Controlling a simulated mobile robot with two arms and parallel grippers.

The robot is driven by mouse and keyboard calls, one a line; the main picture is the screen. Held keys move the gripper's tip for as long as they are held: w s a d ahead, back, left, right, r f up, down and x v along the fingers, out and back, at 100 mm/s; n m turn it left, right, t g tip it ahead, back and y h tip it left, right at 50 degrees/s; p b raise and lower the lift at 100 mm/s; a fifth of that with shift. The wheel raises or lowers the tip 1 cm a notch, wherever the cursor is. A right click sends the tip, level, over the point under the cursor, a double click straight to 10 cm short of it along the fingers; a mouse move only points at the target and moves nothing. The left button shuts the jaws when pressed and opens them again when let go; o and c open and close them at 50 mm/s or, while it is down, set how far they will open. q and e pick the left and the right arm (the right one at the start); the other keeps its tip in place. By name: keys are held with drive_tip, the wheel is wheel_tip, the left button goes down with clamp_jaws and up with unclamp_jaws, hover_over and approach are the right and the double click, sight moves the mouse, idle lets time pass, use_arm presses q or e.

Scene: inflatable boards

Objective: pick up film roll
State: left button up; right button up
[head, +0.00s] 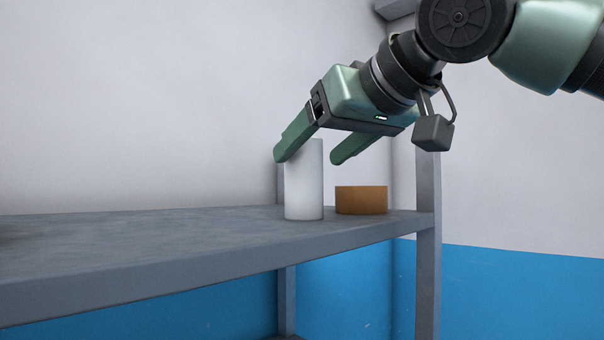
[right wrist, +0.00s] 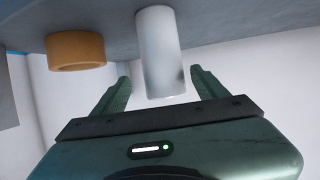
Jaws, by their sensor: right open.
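The film roll (head: 304,185) is a white cylinder standing upright on the grey shelf (head: 180,250), near its right end. My right gripper (head: 312,155) is open, its two green fingers spread around the height of the roll's top, one to the left and one to the right in the head view. In the right wrist view the film roll (right wrist: 160,55) appears between and ahead of the open fingers (right wrist: 160,85). I cannot tell whether either finger touches it. My left gripper is not in view.
A brown tape roll (head: 361,200) lies flat on the shelf just right of the film roll; it also shows in the right wrist view (right wrist: 75,50). A grey shelf post (head: 428,240) stands at the right end. The shelf's left part is mostly clear.

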sight(293, 167)
drive_tip(key=p+x, duration=0.2)
drive_tip(key=x, duration=0.3)
drive_tip(key=shift+s+a, duration=0.1)
drive_tip(key=shift+a, duration=0.2)
drive_tip(key=shift+w+a+f, duration=0.2)
drive_tip(key=shift+w, duration=0.05)
drive_tip(key=shift+f, duration=0.15)
drive_tip(key=c, duration=1.4)
clamp_jaws()
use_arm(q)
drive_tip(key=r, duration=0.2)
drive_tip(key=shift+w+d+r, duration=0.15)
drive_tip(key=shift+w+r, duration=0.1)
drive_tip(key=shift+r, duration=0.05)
use_arm(e)
drive_tip(key=shift+w, duration=0.1)
